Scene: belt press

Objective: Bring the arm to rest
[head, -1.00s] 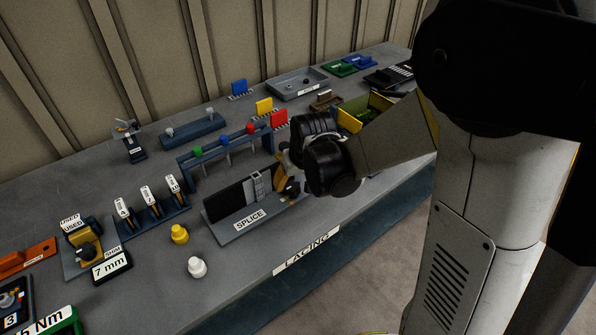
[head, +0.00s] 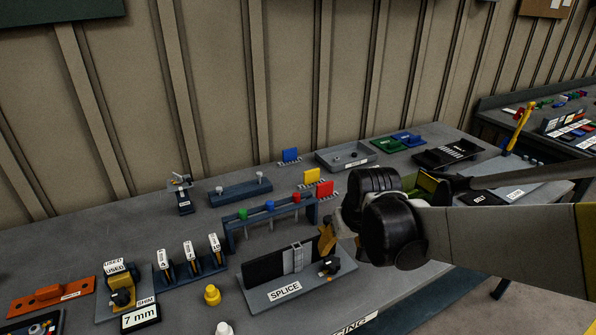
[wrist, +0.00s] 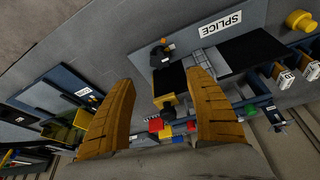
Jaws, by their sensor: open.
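My gripper (wrist: 165,105) is open, with its two yellow fingers spread wide and nothing between them touching either one in the wrist view. In the head view my black wrist and arm reach in from the right. The yellow fingertips (head: 327,238) show beside the right end of the splice fixture (head: 285,290). The splice fixture also shows in the wrist view (wrist: 200,40), holding a dark belt piece with a grey clamp. The gripper appears above the bench; its exact height is hard to tell.
A blue rack (head: 270,212) with green, blue and red knobs stands behind the fixture. A yellow knob (head: 212,295) and a white knob (head: 224,328) are at the front. A 7 mm sign (head: 141,318) stands left. Bare bench (head: 60,250) lies at the left.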

